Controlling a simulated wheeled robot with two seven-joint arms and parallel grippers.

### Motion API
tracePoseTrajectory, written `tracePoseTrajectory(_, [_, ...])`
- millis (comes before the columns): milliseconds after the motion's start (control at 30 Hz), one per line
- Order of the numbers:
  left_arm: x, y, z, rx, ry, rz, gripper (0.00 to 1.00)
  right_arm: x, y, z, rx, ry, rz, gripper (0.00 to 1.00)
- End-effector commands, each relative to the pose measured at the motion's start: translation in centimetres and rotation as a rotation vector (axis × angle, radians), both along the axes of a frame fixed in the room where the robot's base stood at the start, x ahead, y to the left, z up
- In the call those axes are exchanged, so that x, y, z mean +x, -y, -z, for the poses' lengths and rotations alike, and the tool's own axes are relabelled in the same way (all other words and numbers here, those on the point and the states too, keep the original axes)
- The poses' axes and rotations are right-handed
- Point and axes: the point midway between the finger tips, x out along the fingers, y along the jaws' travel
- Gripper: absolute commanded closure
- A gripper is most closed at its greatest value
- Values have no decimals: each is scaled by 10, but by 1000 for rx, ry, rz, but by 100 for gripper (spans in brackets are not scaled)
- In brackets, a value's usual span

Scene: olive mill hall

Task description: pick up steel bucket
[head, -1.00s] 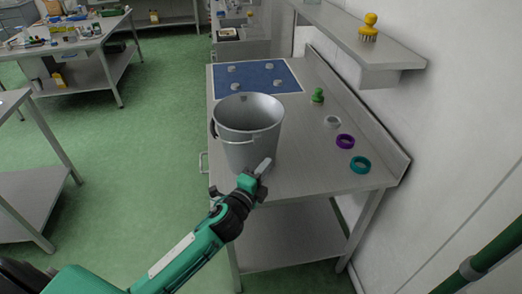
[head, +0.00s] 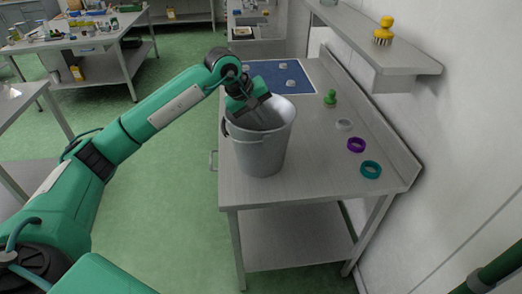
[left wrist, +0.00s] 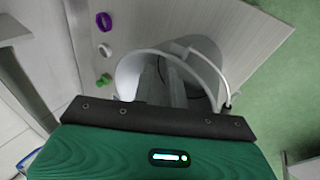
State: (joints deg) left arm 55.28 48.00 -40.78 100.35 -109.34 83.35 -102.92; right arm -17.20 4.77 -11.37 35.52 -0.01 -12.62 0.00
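The steel bucket (head: 260,152) stands upright on the steel workbench, near its left edge. My left gripper (head: 262,110) reaches down from above at the bucket's far left rim, with its fingers over or inside the mouth. I cannot tell whether they touch the wall or how far apart they are. The left wrist view shows the bucket (left wrist: 207,52) beyond the gripper body, with its rim and mouth facing the camera. Grey finger-like shapes lie against its dark inside. My right gripper is out of view.
On the workbench (head: 325,178) are a blue mat (head: 300,84), a green knobbed piece (head: 330,98), a white ring (head: 344,125), a purple ring (head: 356,145) and a teal ring (head: 371,170). A wall shelf (head: 385,55) overhangs its right side. Green floor lies left.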

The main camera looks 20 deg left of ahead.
Motion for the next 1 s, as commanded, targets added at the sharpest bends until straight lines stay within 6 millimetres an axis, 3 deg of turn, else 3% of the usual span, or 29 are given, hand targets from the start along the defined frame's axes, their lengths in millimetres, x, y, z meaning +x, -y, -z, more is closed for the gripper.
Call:
tracePoseTrajectory(33, [3, -30, -14, 122, 12, -6, 87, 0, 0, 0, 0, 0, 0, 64])
tracePoseTrajectory(100, [3, -65, -28, 263, 9, -11, 87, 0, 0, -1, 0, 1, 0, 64])
tracePoseTrajectory(200, [0, -100, -45, 403, -9, -23, 87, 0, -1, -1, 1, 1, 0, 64])
tracePoseTrajectory(300, [-3, -119, -54, 474, -26, -33, 87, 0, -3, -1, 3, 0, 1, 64])
tracePoseTrajectory(467, [1, -126, -43, 498, -36, -35, 87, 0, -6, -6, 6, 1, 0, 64])
tracePoseTrajectory(800, [23, -134, 13, 493, -34, -35, 87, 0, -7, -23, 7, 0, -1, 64])
tracePoseTrajectory(1000, [27, -135, 24, 493, -33, -35, 87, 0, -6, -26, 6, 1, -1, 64])
